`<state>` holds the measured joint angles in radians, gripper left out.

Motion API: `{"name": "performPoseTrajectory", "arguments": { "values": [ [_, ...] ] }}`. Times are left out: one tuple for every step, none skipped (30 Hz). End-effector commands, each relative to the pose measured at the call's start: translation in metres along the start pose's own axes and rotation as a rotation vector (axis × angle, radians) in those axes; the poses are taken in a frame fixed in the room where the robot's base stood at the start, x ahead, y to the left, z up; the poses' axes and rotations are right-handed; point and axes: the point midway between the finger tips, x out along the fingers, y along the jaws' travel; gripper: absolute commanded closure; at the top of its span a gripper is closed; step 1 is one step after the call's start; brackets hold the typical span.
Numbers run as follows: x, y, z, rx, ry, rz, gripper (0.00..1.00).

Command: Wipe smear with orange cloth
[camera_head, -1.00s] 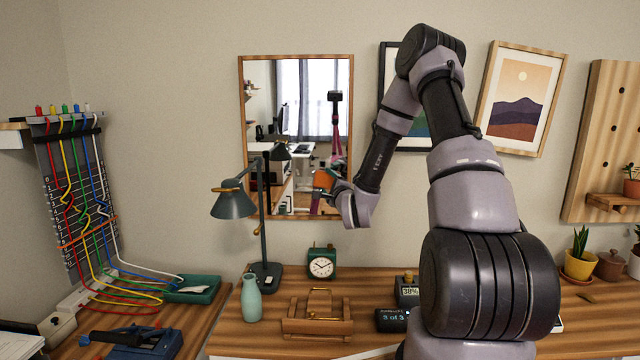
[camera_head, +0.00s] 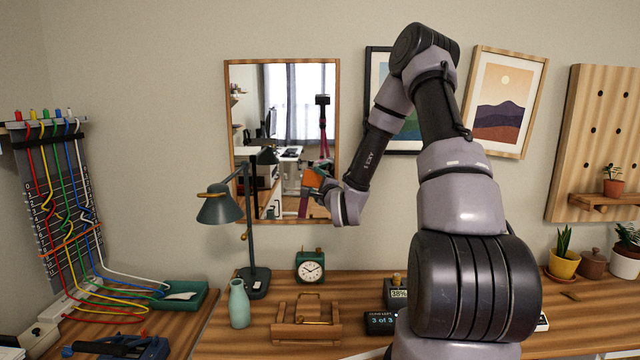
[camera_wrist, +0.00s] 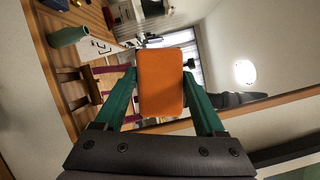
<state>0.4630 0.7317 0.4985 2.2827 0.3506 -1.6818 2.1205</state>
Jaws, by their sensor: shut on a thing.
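The orange cloth (camera_head: 312,180) is a thick rectangular pad in front of the lower right part of the wood-framed mirror (camera_head: 290,110). My gripper (camera_head: 324,190) is shut on it. In the wrist view the orange cloth (camera_wrist: 161,82) sits between the two green fingers of my gripper (camera_wrist: 160,76), with the mirror behind it. I cannot tell whether the cloth touches the glass. No smear can be made out clearly. A bright white oval shows right of the cloth in the wrist view; I cannot tell whether it is a light's reflection or a mark.
A desk lamp (camera_head: 218,208) stands left of my gripper, close before the mirror. Below are a clock (camera_head: 310,266), a teal vase (camera_head: 239,304) and a wooden stand (camera_head: 306,330). Framed pictures (camera_head: 505,100) hang to the right, partly behind my arm.

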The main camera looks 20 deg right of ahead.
Motion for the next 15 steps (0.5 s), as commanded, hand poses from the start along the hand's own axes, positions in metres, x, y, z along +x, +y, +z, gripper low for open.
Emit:
{"name": "performPoseTrajectory", "arguments": {
  "values": [
    [0.002,0.002,0.005,0.002,-0.001,0.000,0.73],
    [0.003,0.002,0.007,0.002,-0.001,-0.001,0.73],
    [0.005,0.004,0.010,0.001,-0.001,-0.001,0.73],
    [0.006,0.004,0.012,0.001,-0.001,-0.001,0.73],
    [0.007,0.005,0.014,0.001,-0.001,-0.001,0.73],
    [0.008,0.006,0.016,0.001,-0.001,-0.001,0.73],
    [0.008,0.006,0.017,0.001,0.000,-0.001,0.73],
    [0.009,0.006,0.017,0.001,0.001,-0.001,0.73],
    [0.009,0.007,0.018,0.001,0.001,-0.001,0.73],
    [0.009,0.007,0.018,0.001,0.001,-0.001,0.73],
    [0.009,0.007,0.019,0.001,0.001,-0.001,0.73],
    [0.010,0.008,0.021,0.001,0.000,-0.001,0.73],
    [0.011,0.008,0.022,0.001,0.000,-0.001,0.73],
    [0.011,0.009,0.024,0.001,-0.001,-0.001,0.73],
    [0.012,0.010,0.027,0.001,-0.002,-0.001,0.73]
  ]
}}
